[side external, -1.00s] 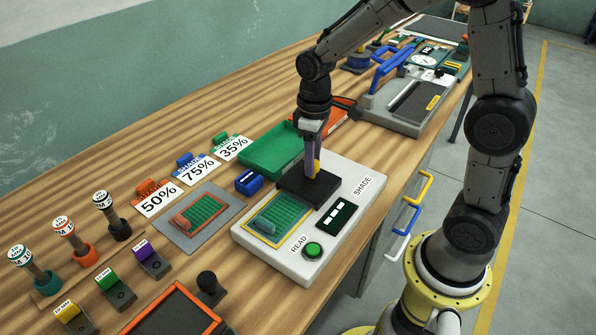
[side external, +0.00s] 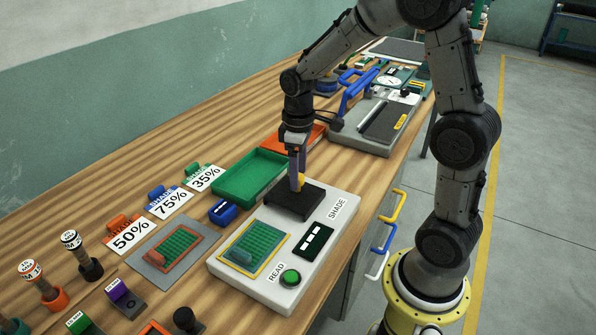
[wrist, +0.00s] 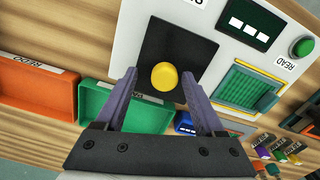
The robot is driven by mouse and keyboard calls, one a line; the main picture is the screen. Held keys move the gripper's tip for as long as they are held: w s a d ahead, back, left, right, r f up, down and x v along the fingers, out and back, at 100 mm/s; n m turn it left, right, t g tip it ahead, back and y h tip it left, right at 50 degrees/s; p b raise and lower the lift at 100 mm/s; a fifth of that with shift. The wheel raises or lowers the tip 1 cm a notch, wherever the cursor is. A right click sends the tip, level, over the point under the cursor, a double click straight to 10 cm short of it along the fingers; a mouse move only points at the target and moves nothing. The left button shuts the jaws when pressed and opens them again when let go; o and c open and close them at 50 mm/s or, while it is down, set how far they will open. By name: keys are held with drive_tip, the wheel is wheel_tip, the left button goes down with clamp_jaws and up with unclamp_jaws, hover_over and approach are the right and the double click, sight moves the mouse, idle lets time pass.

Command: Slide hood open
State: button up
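The hood is a flat black plate (side external: 294,203) with a round yellow knob (wrist: 165,77), at the far end of the white shade reader (side external: 232,271). The netting sample (side external: 257,246) with its yellow frame lies uncovered beside it on the reader; it also shows in the wrist view (wrist: 243,84). My gripper (wrist: 160,73) is open above the hood. Its purple fingers are spread either side of the knob, with gaps visible on both sides. In the side view the knob (side external: 301,181) shows at the fingertips; their exact height above the plate is hard to tell.
On the reader are a dark display (side external: 313,242) and a green READ button (side external: 290,277). A green tray (side external: 247,179) and an orange tray (side external: 291,138) stand behind. A small blue block (side external: 222,211) and a framed sample on a grey mat (side external: 150,254) lie to the left.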

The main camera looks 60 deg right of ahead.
sight(303, 199)
wheel_tip(303, 199, up, 14)
idle(0.6)
drive_tip(key=shift+f, duration=0.1)
drive_tip(key=s+a+r+t, duration=0.2)
drive_tip(key=s+a, duration=0.1)
drive_tip(key=s, duration=0.2)
drive_tip(key=s+a+r+t, duration=0.1)
drive_tip(key=s+a+r, duration=0.2)
drive_tip(key=s, duration=0.2)
drive_tip(key=s+a+f+m+t, duration=0.1)
drive_tip(key=s+f+m+t, duration=0.1)
drive_tip(key=s+f, duration=0.4)
drive_tip(key=shift+s+a+f+m+t, duration=0.35)
drive_tip(key=shift+s+m, duration=0.15)
drive_tip(key=shift+s, duration=0.35)
